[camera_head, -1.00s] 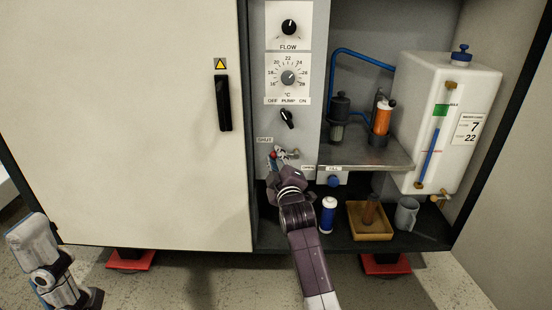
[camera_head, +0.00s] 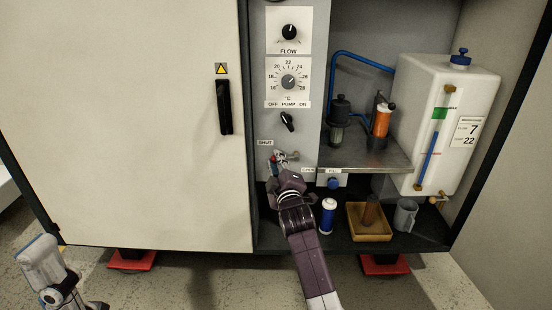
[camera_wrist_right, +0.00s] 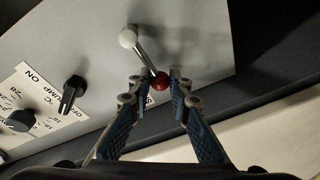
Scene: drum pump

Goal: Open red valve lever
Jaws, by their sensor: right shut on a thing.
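The valve lever ends in a red ball knob (camera_wrist_right: 161,81) on a metal rod, which runs to a pale round end (camera_wrist_right: 128,38) in the right wrist view. My right gripper (camera_wrist_right: 157,78) has its two fingertips on either side of the red knob and is shut on it. In the head view the red lever (camera_head: 273,157) shows at the front panel, just below the SHUT label (camera_head: 265,142). My right gripper (camera_head: 279,168) partly hides it there. The OPEN label (camera_head: 308,170) is lower right. My left arm shows at the lower left, its gripper out of view.
A metal shelf (camera_head: 370,157) and white tank (camera_head: 440,130) stand to the right. A closed door (camera_head: 130,120) fills the left.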

